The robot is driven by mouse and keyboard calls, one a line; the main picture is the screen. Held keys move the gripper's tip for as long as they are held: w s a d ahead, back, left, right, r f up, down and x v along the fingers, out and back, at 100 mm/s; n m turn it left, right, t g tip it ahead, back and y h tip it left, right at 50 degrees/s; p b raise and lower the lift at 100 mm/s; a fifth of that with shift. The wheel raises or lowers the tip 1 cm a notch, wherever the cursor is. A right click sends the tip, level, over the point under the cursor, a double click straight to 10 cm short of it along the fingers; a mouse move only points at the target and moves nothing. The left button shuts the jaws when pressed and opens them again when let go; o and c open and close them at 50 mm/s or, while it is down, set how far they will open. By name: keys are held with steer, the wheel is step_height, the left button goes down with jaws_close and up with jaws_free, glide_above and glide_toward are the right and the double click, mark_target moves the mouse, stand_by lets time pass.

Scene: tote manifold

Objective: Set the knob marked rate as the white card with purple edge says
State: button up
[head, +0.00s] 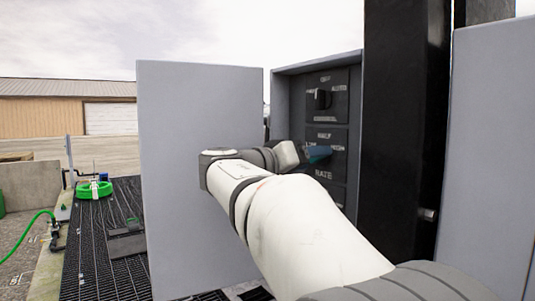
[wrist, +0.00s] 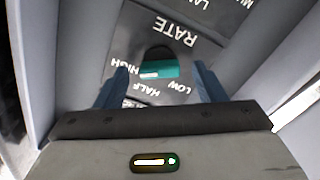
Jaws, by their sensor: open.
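The rate knob (wrist: 172,69) shows in the wrist view as a dark body with a teal bar lying across it, below the upside-down word RATE. A white mark on the bar sits toward its left end, on the side of HIGH; HALF is below and LOW at right. My gripper (wrist: 160,76) is open, with one finger on each side of the knob; I cannot tell whether they touch it. In the head view my gripper (head: 316,153) is at the rate panel and mostly hides the knob. I cannot make out a white card with purple edge.
The grey cabinet (head: 283,95) has its open door (head: 200,150) at left and a black post (head: 405,120) at right. Another knob (head: 322,98), with OFF and AUTO labels, sits above the rate panel. Cabinet walls flank my gripper closely.

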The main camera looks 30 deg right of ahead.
steer(key=shift+d, duration=0.3)
steer(key=shift+c, duration=0.4)
steer(key=c, duration=0.9)
